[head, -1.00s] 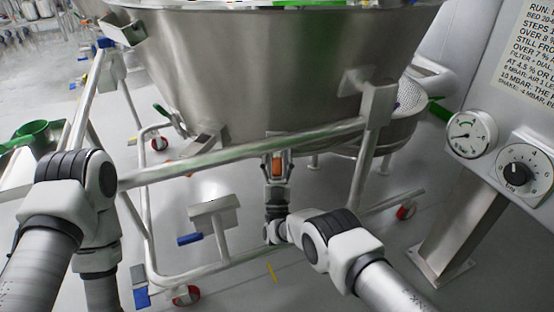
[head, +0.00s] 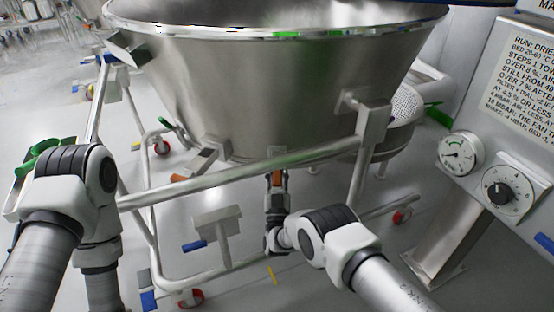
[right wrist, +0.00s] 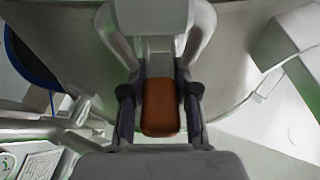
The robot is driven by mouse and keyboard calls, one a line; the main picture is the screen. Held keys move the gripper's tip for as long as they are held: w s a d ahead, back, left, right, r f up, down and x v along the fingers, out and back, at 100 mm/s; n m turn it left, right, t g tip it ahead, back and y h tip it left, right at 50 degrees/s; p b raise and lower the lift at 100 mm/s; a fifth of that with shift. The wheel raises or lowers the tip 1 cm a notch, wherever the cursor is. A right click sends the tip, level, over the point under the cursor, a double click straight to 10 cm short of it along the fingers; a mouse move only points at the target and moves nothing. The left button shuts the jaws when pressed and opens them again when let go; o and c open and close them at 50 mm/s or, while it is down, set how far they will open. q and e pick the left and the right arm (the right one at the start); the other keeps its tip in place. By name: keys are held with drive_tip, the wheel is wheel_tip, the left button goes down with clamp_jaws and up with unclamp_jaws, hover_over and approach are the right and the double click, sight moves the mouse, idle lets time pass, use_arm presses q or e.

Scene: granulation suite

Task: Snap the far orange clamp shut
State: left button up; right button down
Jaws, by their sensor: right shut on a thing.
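A steel conical bowl (head: 270,90) stands in a tubular frame in the head view. Another small orange piece (head: 179,178) shows at the bowl's lower left, by a bracket. My left arm is at the left, with its gripper out of sight.
The frame's front bar (head: 240,178) crosses above my right wrist. A post (head: 362,150) rises to its right. A panel with a gauge (head: 460,153) and a dial (head: 507,188) stands at the right. A green-handled thing (head: 45,150) is behind my left arm.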

drive_tip(key=r+g+p, duration=0.1)
drive_tip(key=p, duration=0.1)
drive_tip(key=g+p, duration=0.1)
drive_tip(key=p, duration=0.2)
drive_tip(key=shift+s+r+g, duration=0.15)
drive_tip(key=shift+r+g, duration=0.25)
drive_tip(key=shift+f+g+p, duration=0.1)
drive_tip(key=shift+g+p, duration=0.7)
drive_tip(key=shift+p, duration=0.35)
drive_tip(key=c, duration=0.8)
unclamp_jaws()
drive_tip(key=shift+c, duration=0.2)
drive_tip(key=shift+f, duration=0.1)
